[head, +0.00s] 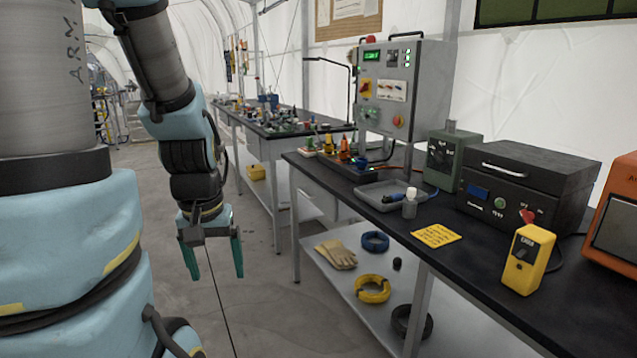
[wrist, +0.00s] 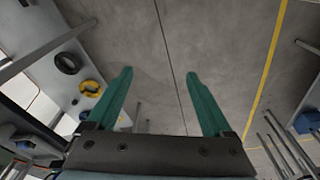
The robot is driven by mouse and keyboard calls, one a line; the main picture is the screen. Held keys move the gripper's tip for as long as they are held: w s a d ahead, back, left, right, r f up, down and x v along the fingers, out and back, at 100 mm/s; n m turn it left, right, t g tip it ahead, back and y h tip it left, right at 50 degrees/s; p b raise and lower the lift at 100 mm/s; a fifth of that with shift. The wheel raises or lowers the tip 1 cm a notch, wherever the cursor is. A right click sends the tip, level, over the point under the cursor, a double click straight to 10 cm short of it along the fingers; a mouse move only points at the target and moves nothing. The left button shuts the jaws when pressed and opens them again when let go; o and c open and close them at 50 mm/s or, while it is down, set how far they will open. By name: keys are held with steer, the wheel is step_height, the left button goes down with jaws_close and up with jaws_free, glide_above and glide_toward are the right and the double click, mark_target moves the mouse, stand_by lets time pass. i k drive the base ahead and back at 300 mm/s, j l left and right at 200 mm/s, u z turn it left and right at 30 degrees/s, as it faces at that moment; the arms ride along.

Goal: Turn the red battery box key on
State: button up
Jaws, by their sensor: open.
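The battery box (head: 522,190) is a dark grey case with a handle on its lid, standing on the black workbench at the right of the head view. Its red key (head: 526,215) sits on the front face, toward the right, beside small markings too small to read. My gripper (head: 212,262) hangs over the floor left of the bench, pointing down, far from the key. Its two green fingers are apart with nothing between them. In the wrist view the gripper (wrist: 158,95) shows open over bare floor; the battery box is not visible there.
A yellow meter (head: 529,260) stands in front of the battery box's right part. An orange case (head: 612,215) is at its right, a green box (head: 452,160) at its left. The floor below my gripper is clear.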

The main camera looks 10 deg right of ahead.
mark_target(528, 217)
steer(key=k+l+u, duration=0.1)
steer(key=k+l, duration=0.65)
